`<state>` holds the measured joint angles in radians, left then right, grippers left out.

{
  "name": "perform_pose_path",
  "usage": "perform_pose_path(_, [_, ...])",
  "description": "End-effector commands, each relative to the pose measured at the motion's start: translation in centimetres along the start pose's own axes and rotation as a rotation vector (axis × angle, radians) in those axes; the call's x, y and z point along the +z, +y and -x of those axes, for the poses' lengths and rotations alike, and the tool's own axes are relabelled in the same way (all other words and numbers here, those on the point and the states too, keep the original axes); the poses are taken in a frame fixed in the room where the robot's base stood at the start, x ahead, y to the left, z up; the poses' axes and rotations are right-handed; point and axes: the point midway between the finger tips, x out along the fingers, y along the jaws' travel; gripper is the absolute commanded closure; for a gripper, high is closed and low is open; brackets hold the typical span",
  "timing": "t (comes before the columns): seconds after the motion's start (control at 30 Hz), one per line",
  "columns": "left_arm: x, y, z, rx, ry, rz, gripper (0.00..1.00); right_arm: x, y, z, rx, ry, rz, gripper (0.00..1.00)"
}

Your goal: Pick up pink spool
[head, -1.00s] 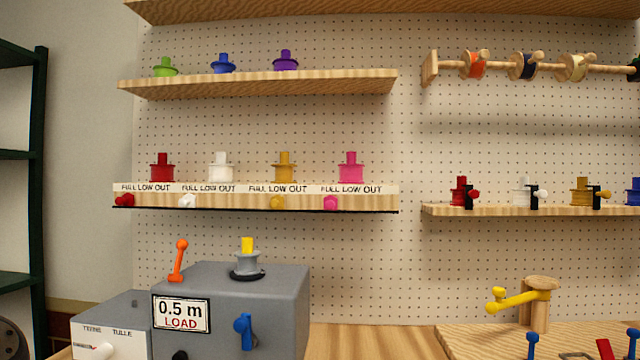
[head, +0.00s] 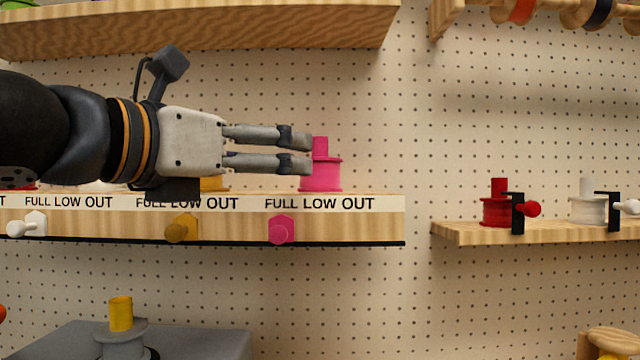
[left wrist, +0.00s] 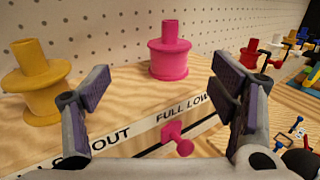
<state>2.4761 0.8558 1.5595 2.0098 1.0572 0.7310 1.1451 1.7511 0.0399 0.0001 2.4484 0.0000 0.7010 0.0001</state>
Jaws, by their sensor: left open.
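The pink spool (head: 322,174) stands upright near the right end of the labelled shelf (head: 350,228). My left gripper (head: 308,152) comes in from the left, level with the spool, its fingertips overlapping the spool's left side in the head view. In the left wrist view the pink spool (left wrist: 169,52) stands beyond and between the two spread fingers (left wrist: 158,88), with no finger around it. My left gripper is open and empty. My right gripper is not in view.
A yellow spool (left wrist: 38,84) stands left of the left finger, partly hidden by my arm in the head view. A pink knob (head: 281,230) sticks out of the shelf front below the pink spool. A pegboard wall (head: 480,120) is behind.

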Motion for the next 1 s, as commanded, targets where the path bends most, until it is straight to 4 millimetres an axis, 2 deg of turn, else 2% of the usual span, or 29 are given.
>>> perform_pose_path(0.07, [0.1,-0.1,-0.9,-0.003,-0.002,0.0,0.21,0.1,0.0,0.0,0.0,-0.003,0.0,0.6])
perform_pose_path(0.23, [0.0,-0.2,-4.8,-0.002,0.001,0.0,0.21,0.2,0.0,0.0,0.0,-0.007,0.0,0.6])
perform_pose_path(0.43, [0.2,-0.2,-7.6,-0.001,0.0,-0.002,0.21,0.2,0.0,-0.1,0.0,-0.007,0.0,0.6])
perform_pose_path(0.63, [0.8,-0.5,-11.2,-0.001,0.0,-0.003,0.21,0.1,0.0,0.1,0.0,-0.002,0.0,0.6])
perform_pose_path(0.73, [0.8,-0.5,-11.9,-0.002,-0.002,-0.003,0.21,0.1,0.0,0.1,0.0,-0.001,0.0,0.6])
perform_pose_path(0.9, [0.8,-0.5,-12.0,-0.001,-0.002,-0.004,0.21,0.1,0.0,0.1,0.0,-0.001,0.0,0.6])
perform_pose_path(0.93, [0.8,-0.5,-12.0,-0.001,-0.002,-0.004,0.23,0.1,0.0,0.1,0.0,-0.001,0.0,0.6])
perform_pose_path(1.0, [0.8,-0.5,-12.0,-0.001,-0.002,-0.004,0.39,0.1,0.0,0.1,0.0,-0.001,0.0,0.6])
